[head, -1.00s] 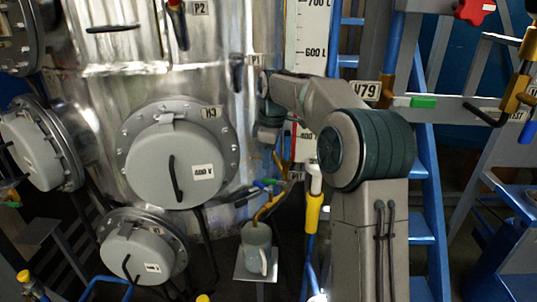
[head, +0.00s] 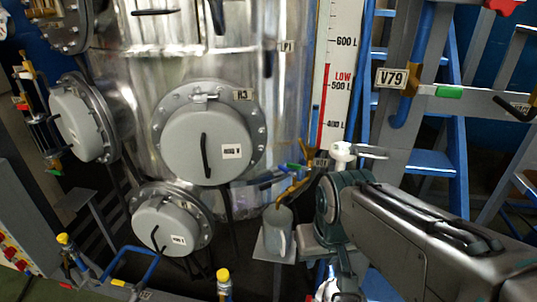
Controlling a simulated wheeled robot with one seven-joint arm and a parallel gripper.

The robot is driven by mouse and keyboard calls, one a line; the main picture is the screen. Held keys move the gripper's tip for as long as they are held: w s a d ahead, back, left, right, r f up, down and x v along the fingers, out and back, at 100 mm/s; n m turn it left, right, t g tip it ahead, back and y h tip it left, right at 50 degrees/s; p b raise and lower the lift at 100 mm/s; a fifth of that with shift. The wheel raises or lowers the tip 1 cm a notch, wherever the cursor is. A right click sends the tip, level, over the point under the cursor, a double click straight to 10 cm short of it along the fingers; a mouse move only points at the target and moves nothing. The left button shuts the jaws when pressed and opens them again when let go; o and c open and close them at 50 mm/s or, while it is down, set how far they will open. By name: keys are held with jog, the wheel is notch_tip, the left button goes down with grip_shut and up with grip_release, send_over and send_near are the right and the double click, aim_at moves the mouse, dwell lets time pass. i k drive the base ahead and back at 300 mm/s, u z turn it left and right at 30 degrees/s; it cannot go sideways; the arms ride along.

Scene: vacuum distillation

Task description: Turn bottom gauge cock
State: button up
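The level gauge (head: 335,75) is a tall white scale with a red LOW band, right of the steel vessel. Just below its lower end is a small fitting with a white top (head: 343,153) and a grey horizontal piece beside it. I cannot tell for sure whether this is the bottom gauge cock. A small dark tag (head: 320,160) hangs just left of it. My grey and dark green arm comes in from the lower right, its joint right below the fitting, and hides what lies there.
The vessel has a large flanged cover (head: 208,140) and a lower one (head: 170,227). A grey mug-like cup (head: 278,232) stands on a small shelf left of my arm, under blue and green valve handles (head: 293,167). A blue ladder (head: 432,162) and the V79 tag (head: 390,77) are right.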

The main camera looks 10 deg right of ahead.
aim_at(290, 166)
jog(key=u, duration=0.75)
jog(key=k, duration=1)
jog(key=u, duration=1.4)
jog(key=i, duration=1.5)
jog(key=z, duration=1.5)
jog(key=i, duration=0.8)
jog(key=z, duration=0.8)
